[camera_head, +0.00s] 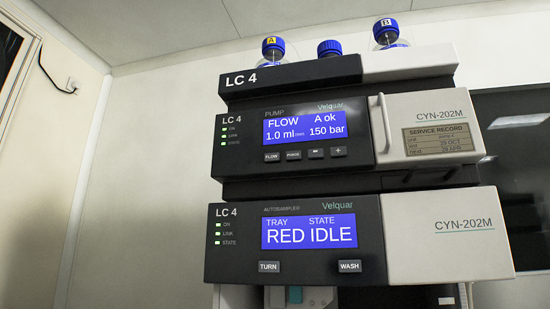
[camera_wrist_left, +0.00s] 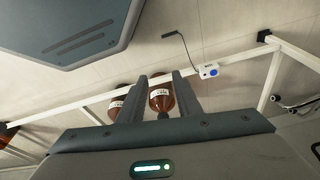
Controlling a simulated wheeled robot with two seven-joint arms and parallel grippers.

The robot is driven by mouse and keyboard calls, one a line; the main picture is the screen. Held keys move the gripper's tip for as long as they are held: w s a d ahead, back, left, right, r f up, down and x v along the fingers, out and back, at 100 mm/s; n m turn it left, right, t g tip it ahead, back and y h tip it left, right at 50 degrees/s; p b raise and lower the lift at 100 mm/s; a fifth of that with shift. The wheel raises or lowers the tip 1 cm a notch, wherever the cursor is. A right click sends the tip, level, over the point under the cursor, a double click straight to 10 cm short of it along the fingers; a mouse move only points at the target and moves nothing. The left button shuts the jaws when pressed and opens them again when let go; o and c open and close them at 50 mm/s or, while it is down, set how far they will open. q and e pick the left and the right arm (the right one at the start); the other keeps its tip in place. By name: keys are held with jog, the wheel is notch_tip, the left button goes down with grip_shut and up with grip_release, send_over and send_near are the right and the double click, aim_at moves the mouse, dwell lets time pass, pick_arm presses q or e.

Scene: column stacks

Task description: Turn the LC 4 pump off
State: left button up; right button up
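The LC 4 pump (camera_head: 290,110) is the upper module of the stack in the head view. Its blue display (camera_head: 306,124) reads FLOW 1.0 ml/min, A ok, 150 bar. Below it are small keys marked FLOW (camera_head: 271,157), PURGE (camera_head: 293,155), minus (camera_head: 316,153) and plus (camera_head: 338,151). Green lights (camera_head: 224,136) show at its left edge. No gripper shows in the head view. In the left wrist view my left gripper (camera_wrist_left: 157,76) has its two fingers apart. Brown bottles show between and beside the fingers, apparently beyond them. My right gripper is out of view.
Below the pump, the LC 4 autosampler (camera_head: 300,234) shows TRAY RED, STATE IDLE. Blue-capped bottles (camera_head: 274,48) stand on top. A handle (camera_head: 383,123) sticks out beside the pump panel. The left wrist view shows white rails and a small white box with a blue button (camera_wrist_left: 207,71).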

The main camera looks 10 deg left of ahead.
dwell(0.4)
pick_arm(q)
grip_shut()
dwell(1.5)
